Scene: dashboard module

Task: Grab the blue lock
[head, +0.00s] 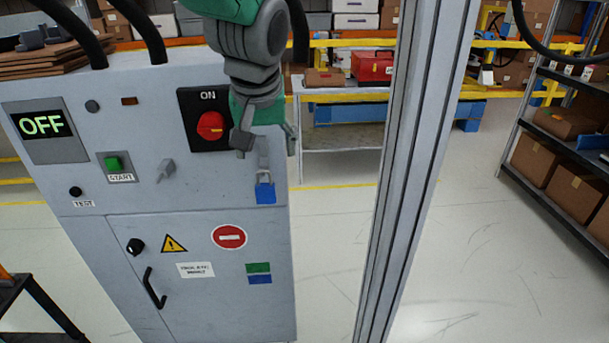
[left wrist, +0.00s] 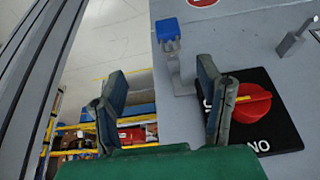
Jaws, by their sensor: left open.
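The blue lock (head: 265,190) hangs from a grey hasp (head: 263,160) on the right part of the grey cabinet's front. In the left wrist view the blue lock (left wrist: 168,29) is at the top, beyond my fingertips, with the hasp (left wrist: 179,72) below it. My left gripper (head: 265,145) is just above the lock in the head view, beside the red rotary switch (head: 210,125). In the left wrist view my left gripper (left wrist: 160,85) has its two fingers apart, with nothing between them touching. My right gripper is not in view.
The cabinet (head: 180,230) carries a display reading OFF (head: 42,124), a green START button (head: 114,164), a grey toggle (head: 166,169) and a door handle (head: 153,288). A tall metal post (head: 410,160) stands right of the cabinet. Open floor (head: 330,250) lies between them.

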